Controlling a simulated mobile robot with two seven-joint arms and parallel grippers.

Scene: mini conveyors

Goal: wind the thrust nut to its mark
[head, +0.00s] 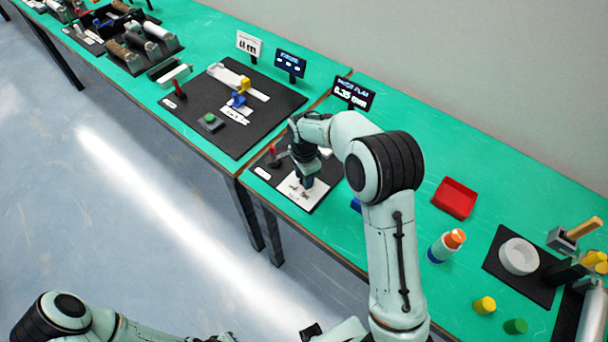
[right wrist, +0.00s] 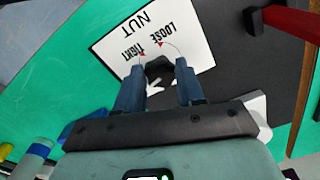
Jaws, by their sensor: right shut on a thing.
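The thrust nut (right wrist: 159,70) is a small dark nut on a white card (right wrist: 110,45) printed NUT, TIGHT and LOOSE with small red marks. In the right wrist view, my right gripper (right wrist: 159,80) has its two blue-grey fingers on either side of the nut, shut on it. In the head view, my right gripper (head: 306,182) points down over the white card (head: 300,194), and the nut is hidden there. A white pointer shape shows beside the nut, close to the fingers.
A red-handled lever (head: 273,152) stands on the same black plate, left of my gripper. A dark display (head: 353,93) with a millimetre reading stands behind.

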